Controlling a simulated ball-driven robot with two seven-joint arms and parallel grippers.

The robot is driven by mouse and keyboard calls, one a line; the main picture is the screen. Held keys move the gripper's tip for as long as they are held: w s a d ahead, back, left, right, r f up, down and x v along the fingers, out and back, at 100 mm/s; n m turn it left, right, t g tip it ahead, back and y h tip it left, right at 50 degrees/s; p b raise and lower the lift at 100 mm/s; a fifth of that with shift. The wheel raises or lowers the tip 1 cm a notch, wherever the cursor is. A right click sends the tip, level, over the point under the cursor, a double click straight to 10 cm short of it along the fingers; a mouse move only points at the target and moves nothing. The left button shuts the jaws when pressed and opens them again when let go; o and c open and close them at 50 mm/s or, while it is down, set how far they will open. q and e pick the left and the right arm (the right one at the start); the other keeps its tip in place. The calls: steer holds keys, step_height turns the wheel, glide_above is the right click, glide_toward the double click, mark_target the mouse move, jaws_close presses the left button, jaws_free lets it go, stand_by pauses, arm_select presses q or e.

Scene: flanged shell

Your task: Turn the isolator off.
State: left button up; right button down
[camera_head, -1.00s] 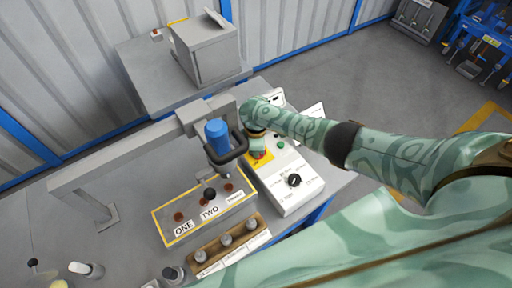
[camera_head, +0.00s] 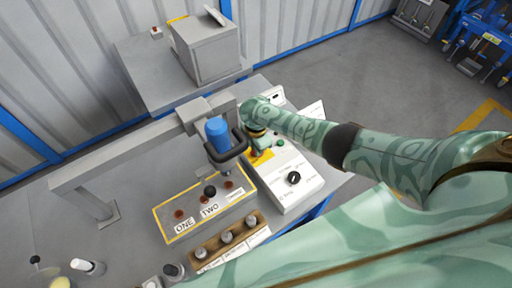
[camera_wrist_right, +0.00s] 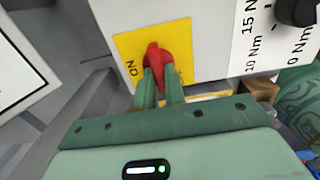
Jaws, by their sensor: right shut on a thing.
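The isolator is a red rotary handle (camera_wrist_right: 155,58) on a yellow plate (camera_wrist_right: 124,46), on the face of a pale control box (camera_wrist_right: 210,30). "ON" is printed to the left of the handle; lettering to its right is partly covered. My right gripper (camera_wrist_right: 158,78) has its two green fingers on either side of the red handle and is shut on it. In the head view my right gripper (camera_head: 260,146) is over the yellow plate (camera_head: 258,160) on the box (camera_head: 290,200), hiding the handle. My left gripper is not in view.
A black dial (camera_head: 293,178) and a green button (camera_head: 280,142) sit on the same box. A blue tool (camera_head: 217,133) with a black ring hangs left of my gripper, under a grey frame (camera_head: 130,150). A wooden rack (camera_head: 213,254) stands in front.

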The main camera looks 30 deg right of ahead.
steer(key=shift+a, duration=0.1)
steer(key=c, duration=1.5)
jaws_free()
steer(key=shift+o, duration=0.2)
steer(key=shift+r, duration=0.15)
step_height(320, 180, up, 16)
steer(key=p, duration=0.8)
